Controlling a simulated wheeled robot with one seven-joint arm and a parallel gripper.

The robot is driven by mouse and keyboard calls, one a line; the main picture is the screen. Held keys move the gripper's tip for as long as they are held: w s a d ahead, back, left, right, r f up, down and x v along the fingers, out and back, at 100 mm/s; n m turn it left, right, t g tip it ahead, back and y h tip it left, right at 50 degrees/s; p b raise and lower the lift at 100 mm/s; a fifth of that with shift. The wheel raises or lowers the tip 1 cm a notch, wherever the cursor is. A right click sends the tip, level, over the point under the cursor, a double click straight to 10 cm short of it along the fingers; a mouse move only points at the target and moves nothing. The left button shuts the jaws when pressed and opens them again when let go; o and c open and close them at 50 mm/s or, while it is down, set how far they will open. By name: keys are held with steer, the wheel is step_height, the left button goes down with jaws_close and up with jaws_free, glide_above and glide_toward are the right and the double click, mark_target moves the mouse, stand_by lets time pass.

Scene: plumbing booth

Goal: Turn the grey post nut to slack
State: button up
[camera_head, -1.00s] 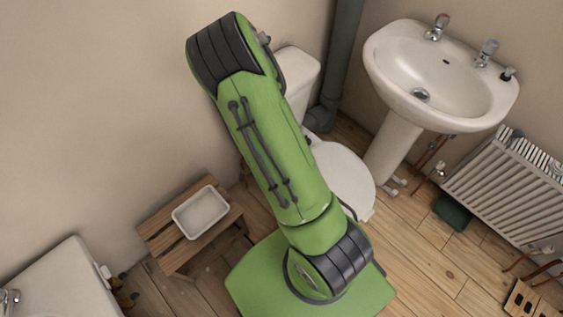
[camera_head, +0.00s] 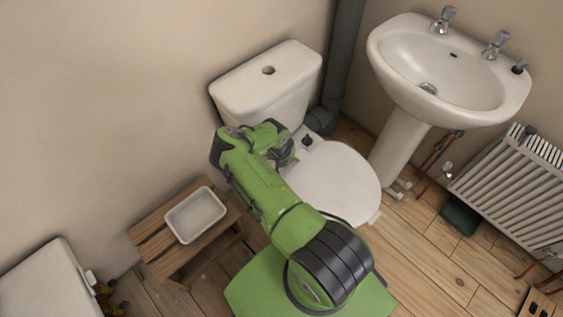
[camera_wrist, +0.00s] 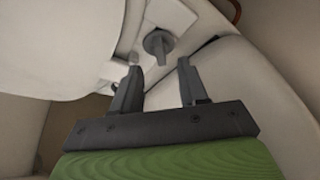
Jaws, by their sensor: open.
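The grey post nut (camera_wrist: 158,46), a winged grey piece on a round base, shows in the wrist view against the white toilet. My gripper (camera_wrist: 158,66) is open, and its two dark fingers point toward the nut. The nut appears just beyond and between the fingertips, with nothing held. I cannot tell the exact gap. In the head view a small dark piece (camera_head: 307,141) stands at the back of the toilet seat; I cannot tell if it is the same nut. The gripper fingers are not clear there.
The toilet cistern (camera_head: 265,88) stands behind the pan, with the closed white lid (camera_head: 340,185) in front. A basin (camera_head: 450,70) and radiator (camera_head: 515,185) are at right. A wooden stool (camera_head: 158,232) bears a white tray (camera_head: 196,214) at left. A dark pipe (camera_head: 342,60) runs up the corner.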

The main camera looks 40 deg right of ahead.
steer(key=b+x, duration=0.1)
steer(key=x, duration=0.4)
steer(key=shift+b, duration=0.35)
steer(key=shift+c, duration=0.4)
steer(key=shift+s+a, duration=0.1)
jaws_close()
